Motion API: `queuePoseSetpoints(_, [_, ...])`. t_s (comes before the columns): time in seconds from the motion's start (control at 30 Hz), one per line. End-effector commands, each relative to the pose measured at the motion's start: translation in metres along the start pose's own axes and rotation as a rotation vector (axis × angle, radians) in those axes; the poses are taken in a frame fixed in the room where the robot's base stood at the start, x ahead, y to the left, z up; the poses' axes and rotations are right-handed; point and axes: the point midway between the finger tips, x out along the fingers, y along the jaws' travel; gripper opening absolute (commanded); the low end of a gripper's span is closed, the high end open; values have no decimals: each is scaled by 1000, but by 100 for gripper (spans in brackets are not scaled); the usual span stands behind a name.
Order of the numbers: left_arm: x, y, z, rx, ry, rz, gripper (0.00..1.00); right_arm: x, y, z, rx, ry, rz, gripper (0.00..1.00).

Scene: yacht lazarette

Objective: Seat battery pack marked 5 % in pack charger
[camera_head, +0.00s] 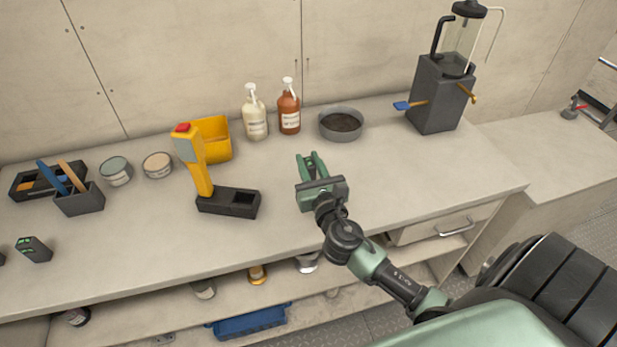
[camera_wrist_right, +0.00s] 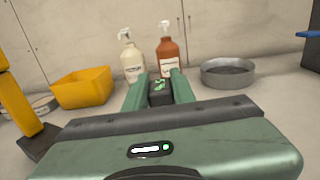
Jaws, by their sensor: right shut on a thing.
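My right gripper (camera_head: 313,165) is over the counter, right of the charger, its fingers pointing toward the back wall. In the right wrist view its green fingers (camera_wrist_right: 158,88) are shut on a small dark battery pack (camera_wrist_right: 160,97) with green marks; its marking is too small to read. The pack is mostly hidden in the head view. The black pack charger (camera_head: 222,209) sits mid-counter, with an open slot at its right end and a yellow handheld device (camera_head: 196,165) standing in its left end. Another dark pack (camera_head: 34,250) with green marks lies at the left front. My left gripper is out of view.
Behind stand a yellow bin (camera_head: 216,138), a cream bottle (camera_head: 255,117), a brown bottle (camera_head: 289,112) and a grey round pan (camera_head: 341,124). A dark dispenser (camera_head: 438,95) stands back right. Tins and a tool holder (camera_head: 80,201) are at left. The counter right of the gripper is clear.

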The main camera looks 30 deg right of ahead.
Motion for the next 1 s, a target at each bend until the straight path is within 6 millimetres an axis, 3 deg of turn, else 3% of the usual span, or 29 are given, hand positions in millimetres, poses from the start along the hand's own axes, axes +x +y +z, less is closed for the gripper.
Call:
queuePoseSetpoints(0.27, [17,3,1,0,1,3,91,0,0,-40,-1,2,0,0])
queuePoseSetpoints(0.7, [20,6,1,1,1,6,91,0,0,-46,0,1,1,0])
queuePoseSetpoints(0.73, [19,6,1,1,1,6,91,0,0,-46,0,1,1,31])
queuePoseSetpoints(0.8, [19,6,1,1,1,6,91,0,0,-45,0,1,1,47])
queuePoseSetpoints(1.0, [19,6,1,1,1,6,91,0,0,-45,0,2,1,47])
